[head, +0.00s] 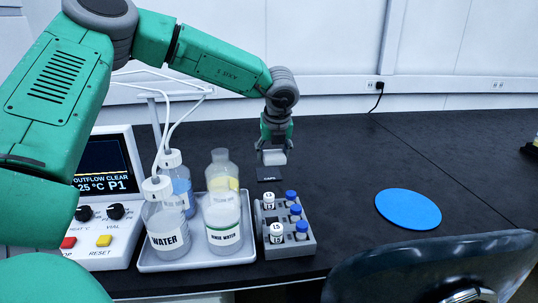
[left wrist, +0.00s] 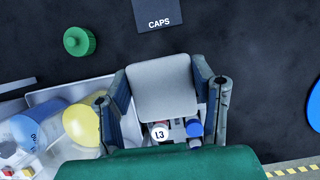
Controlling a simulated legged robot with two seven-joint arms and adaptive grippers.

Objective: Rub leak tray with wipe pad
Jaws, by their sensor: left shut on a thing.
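A white tray (head: 165,265), which I take to be the leak tray, stands on the dark bench with several bottles in it. Part of it shows in the left wrist view (left wrist: 72,93). My left gripper (head: 273,148) is shut on a pale grey wipe pad (head: 274,157). In the left wrist view the pad (left wrist: 162,88) sits between the two fingers. The gripper and pad are right of the tray and behind the vial rack, apparently above the bench. The bottles hide most of the tray floor. My right gripper is not in view.
A grey rack (head: 300,246) with capped vials stands right of the tray. A dark CAPS mat (head: 268,175) lies behind it. A green cap (left wrist: 79,41) lies on the bench. A control box (head: 125,240) stands left. A blue disc (head: 408,208) lies right, with clear bench around it.

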